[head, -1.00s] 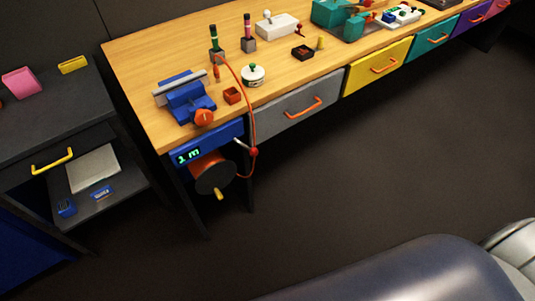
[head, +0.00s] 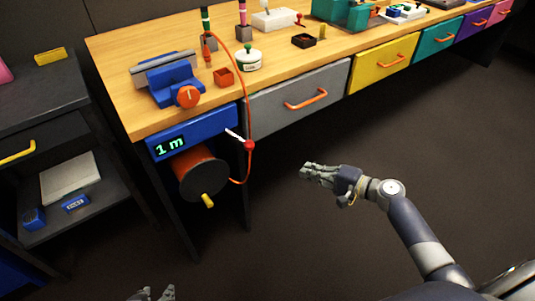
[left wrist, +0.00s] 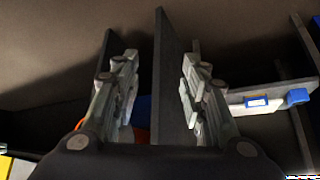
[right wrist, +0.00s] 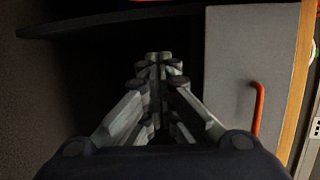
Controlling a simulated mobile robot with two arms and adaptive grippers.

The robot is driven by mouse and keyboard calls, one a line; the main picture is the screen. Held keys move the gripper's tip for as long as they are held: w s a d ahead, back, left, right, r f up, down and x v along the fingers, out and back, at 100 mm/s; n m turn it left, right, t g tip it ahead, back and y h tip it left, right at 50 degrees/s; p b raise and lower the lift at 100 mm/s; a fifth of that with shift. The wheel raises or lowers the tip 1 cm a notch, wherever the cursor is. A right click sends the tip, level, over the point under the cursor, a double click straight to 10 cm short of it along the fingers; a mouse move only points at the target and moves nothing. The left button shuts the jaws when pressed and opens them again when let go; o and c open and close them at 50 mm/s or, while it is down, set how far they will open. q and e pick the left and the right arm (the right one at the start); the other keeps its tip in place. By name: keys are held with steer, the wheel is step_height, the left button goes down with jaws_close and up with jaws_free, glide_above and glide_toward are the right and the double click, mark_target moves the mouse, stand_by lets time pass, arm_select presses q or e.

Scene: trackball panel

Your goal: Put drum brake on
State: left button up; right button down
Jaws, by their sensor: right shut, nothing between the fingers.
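The cable drum (head: 203,181), a dark disc with an orange rim and a yellow crank (head: 207,201), hangs below the blue panel (head: 192,133) reading "1 m". A white lever with a red ball (head: 249,145) sticks out at the panel's right; an orange cord passes close to it. I cannot tell for certain that this lever is the brake. My right gripper (head: 304,172) is shut and empty, right of the lever and apart from it; it also shows in the right wrist view (right wrist: 158,58). My left gripper (head: 152,294) is low at the bottom edge, open and empty in the left wrist view (left wrist: 158,80).
A grey drawer (head: 290,98) with an orange handle is right of the panel. A dark shelf unit (head: 75,130) stands left. The floor in front is clear.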

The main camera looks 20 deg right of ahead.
arm_select(q)
steer(key=shift+t, duration=0.4)
steer(key=r, duration=0.1)
steer(key=r+b, duration=0.1)
steer(key=r, duration=0.1)
steer(key=r+b, duration=0.1)
steer(key=shift+s+r, duration=0.3)
steer(key=shift+r, duration=0.1)
arm_select(e)
step_height(320, 180, up, 10)
steer(key=a+t+y, duration=0.1)
steer(key=y, duration=0.2)
steer(key=shift+w+a+n, duration=0.2)
steer(key=shift+n, duration=0.2)
arm_select(q)
steer(key=shift+s+a+f, duration=0.1)
steer(key=shift+s+f, duration=0.05)
steer(key=shift+s, duration=0.05)
arm_select(e)
steer(key=w+a, duration=0.5)
steer(key=a, duration=0.5)
steer(key=shift+w+a+r, duration=0.15)
steer(key=shift+w+r, duration=0.05)
steer(key=shift+r, duration=0.05)
arm_select(q)
steer(key=shift+s, duration=0.1)
